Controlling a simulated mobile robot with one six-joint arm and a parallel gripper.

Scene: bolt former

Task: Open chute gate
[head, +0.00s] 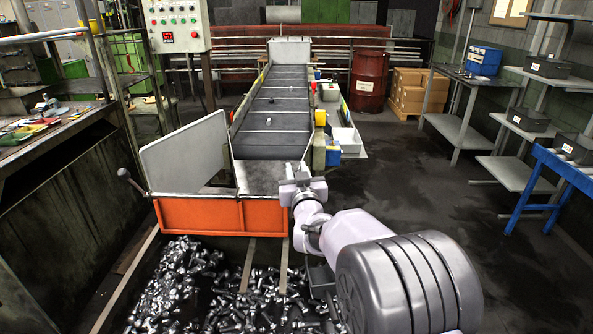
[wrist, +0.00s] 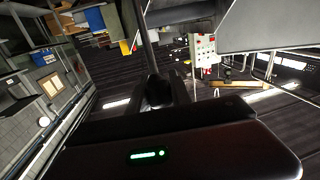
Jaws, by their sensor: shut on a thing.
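The chute (head: 262,178) at the near end of the conveyor has a grey side plate (head: 187,150) on its left and an orange front panel (head: 200,215) above the bolts. A lever with a round knob (head: 125,173) sticks out at the left. My gripper (head: 302,178) is at the chute's right edge, near the right end of the orange panel. In the wrist view my gripper (wrist: 166,92) is shut on a dark handle (wrist: 156,86), with a dark rod (wrist: 143,42) running up from it. The grip is dim, and in the head view my wrist hides the handle.
Loose bolts (head: 185,285) lie in the bin below the chute. A few pieces lie on the conveyor belt (head: 275,110). A control box (head: 178,25) stands at the back left. A yellow-and-blue fitting (head: 331,155) is beside the chute's right side. The floor (head: 430,190) to the right is clear.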

